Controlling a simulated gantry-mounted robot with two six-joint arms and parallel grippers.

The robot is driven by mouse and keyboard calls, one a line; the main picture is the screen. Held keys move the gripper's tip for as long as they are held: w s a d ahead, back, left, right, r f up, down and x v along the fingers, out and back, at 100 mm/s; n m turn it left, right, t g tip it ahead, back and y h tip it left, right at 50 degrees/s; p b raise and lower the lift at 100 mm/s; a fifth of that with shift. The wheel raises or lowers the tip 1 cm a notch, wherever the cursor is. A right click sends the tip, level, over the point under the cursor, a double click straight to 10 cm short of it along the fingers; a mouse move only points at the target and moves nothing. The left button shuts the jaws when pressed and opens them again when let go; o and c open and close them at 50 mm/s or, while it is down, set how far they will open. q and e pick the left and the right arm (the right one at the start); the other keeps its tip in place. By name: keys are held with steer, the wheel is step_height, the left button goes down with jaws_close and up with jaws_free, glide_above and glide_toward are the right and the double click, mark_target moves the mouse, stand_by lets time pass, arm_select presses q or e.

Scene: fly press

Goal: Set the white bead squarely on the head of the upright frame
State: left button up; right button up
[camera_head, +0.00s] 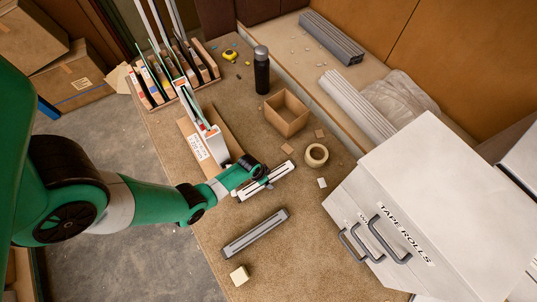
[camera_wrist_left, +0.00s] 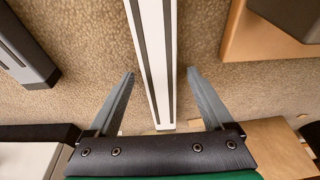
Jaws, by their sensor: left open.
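The white bead (camera_head: 278,178) is a long white strip lying on the brown worktop. In the left wrist view the white bead (camera_wrist_left: 156,60) has dark lengthwise lines and runs between my fingers, with a gap on each side. My left gripper (camera_head: 257,178) is open over the bead's middle in the head view; it also shows in the left wrist view (camera_wrist_left: 160,75). A pale upright frame (camera_head: 194,108) with green edges stands beyond my gripper, near the rack. Its lower end is partly hidden. My right gripper is out of view.
A tape roll (camera_head: 316,155), an open cardboard box (camera_head: 287,114) and a black bottle (camera_head: 261,70) stand behind. A white cabinet (camera_head: 440,190) stands right.

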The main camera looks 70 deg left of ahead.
arm_select(q)
steer(key=shift+r, duration=0.1)
steer(key=shift+c, duration=0.3)
jaws_close()
step_height(320, 180, up, 4)
steer(key=p, duration=0.3)
steer(key=shift+s+d+p, duration=0.25)
steer(key=shift+p, duration=0.15)
steer(key=s+d, duration=1.2)
steer(key=shift+d+f, duration=0.25)
steer(key=shift+d, duration=0.1)
